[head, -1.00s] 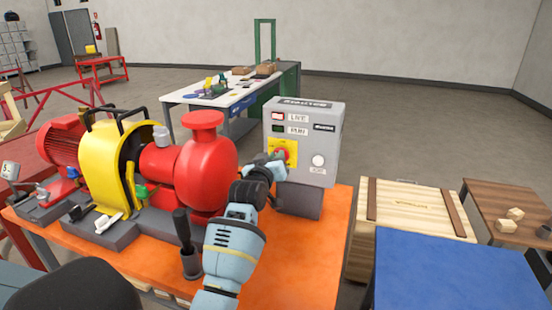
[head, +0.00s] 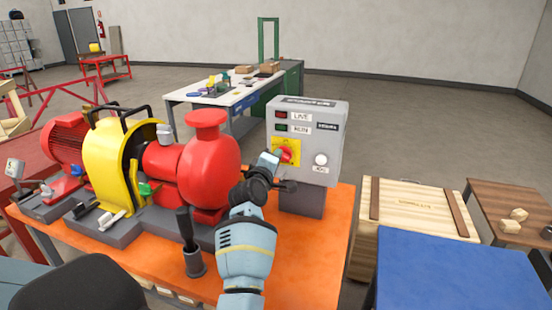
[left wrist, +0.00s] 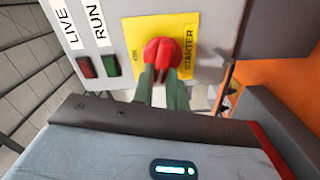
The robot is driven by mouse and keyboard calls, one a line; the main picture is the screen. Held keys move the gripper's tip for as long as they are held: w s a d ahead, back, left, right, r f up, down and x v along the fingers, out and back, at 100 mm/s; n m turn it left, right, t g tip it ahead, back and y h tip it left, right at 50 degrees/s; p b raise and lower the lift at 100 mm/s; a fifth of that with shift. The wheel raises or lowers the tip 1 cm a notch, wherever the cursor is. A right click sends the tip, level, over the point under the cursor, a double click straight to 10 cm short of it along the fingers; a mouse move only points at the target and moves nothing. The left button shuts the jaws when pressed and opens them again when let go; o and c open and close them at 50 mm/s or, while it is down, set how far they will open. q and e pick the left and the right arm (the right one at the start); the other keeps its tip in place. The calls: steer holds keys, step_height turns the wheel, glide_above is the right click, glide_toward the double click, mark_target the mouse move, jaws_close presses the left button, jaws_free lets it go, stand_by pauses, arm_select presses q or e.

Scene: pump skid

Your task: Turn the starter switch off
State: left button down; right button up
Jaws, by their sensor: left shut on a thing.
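The grey starter box (head: 330,150) stands at the right end of the orange bench. Its red starter switch (head: 288,155) sits on a yellow plate (head: 294,144) on the box front. My left gripper (head: 277,158) reaches the switch from the front and is shut on its red handle. In the left wrist view, the two fingers (left wrist: 162,88) hold the red switch (left wrist: 163,55) between the ON and STARTER labels. The LIVE lamp (head: 281,115) and RUN lamp (head: 281,128) both look dark. My right gripper is not in view.
The red pump (head: 209,165) and yellow guard (head: 110,170) stand left of my left arm. A dark handle in a grey cup (head: 194,263) is close to the forearm. A wooden crate (head: 417,213) and a blue surface (head: 455,270) are at the right.

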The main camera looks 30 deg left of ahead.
arm_select(q)
steer(key=shift+f+n, duration=0.2)
steer(key=shift+n, duration=1.5)
steer(key=c, duration=1.4)
jaws_free()
steer(key=shift+s, duration=0.1)
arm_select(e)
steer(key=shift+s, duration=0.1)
